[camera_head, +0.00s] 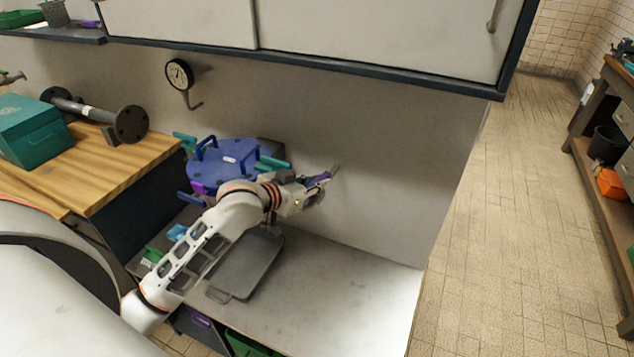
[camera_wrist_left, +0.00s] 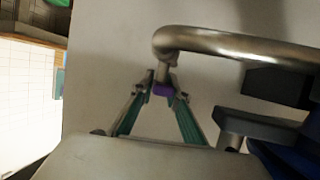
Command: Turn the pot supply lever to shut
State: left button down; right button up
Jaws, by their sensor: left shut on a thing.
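A small lever with a purple grip (camera_head: 318,180) sits by the wall, right of a round blue vessel (camera_head: 232,160). I take it to be the pot supply lever. My left gripper (camera_head: 314,188) is at it. In the left wrist view the two fingertips (camera_wrist_left: 162,88) close in on the purple grip (camera_wrist_left: 163,91), just below a bent metal pipe (camera_wrist_left: 240,44). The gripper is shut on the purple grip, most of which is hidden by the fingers. The lever's exact angle cannot be told. My right gripper is not in view.
A grey tray (camera_head: 246,268) lies on the bench under my left arm. A gauge (camera_head: 179,75) hangs on the wall. A wooden top (camera_head: 112,168) with a flanged pipe (camera_head: 128,124) stands left. The bench (camera_head: 335,310) is clear at right.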

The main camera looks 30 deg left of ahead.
pick_arm(q)
jog(key=c, duration=2)
grip_release()
jog(key=shift+o, duration=0.2)
jog(key=shift+s, duration=0.1)
jog(key=v, duration=1.2)
